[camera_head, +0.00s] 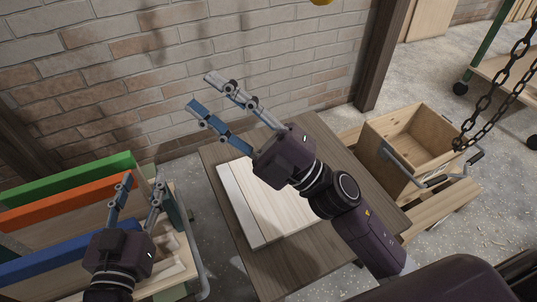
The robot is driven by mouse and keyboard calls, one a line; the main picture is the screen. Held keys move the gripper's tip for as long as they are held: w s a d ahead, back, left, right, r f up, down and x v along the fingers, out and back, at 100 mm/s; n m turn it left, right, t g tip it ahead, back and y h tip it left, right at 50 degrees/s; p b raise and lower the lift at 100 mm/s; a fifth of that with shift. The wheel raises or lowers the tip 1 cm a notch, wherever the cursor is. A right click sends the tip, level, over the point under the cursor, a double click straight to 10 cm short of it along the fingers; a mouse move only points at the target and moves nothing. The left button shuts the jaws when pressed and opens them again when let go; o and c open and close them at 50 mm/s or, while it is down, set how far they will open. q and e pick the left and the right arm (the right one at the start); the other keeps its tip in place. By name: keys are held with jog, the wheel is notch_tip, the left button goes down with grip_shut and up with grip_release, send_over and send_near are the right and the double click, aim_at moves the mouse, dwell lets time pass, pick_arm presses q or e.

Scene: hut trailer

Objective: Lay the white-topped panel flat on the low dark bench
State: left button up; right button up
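The white-topped panel (240,205) lies on the dark wooden bench (285,272), and it looks flat. It has pale plank-like lines and a lighter strip along its left side. My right gripper (203,93) is above the bench, with its fingers pointing to the upper left past the bench's far edge. Its fingers are apart with nothing between them. Its body and wrist hide the panel's right part. My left gripper (142,184) is at the lower left, beside the coloured boards and left of the bench. Its fingers are apart and I see nothing held.
Green (75,190), orange (65,202) and blue (45,262) boards stand in a wooden rack at left. A wooden box (395,170) with a metal handle stands right of the bench. A chain (490,100) hangs at right. A brick wall (150,70) is behind.

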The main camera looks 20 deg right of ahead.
jog(key=w+d+f+m+t+h, duration=0.35)
jog(key=d+m+t+h, duration=0.3)
jog(key=m+h, duration=0.5)
notch_tip(320, 180, down, 14)
jog(key=s+d+m+g+h, duration=0.2)
jog(key=m+g+h, duration=0.2)
jog(key=m, duration=0.6)
jog(key=shift+d+f+g, duration=0.15)
jog(key=shift+d+g, duration=0.2)
jog(key=shift+g, duration=0.3)
jog(key=shift+s, duration=0.15)
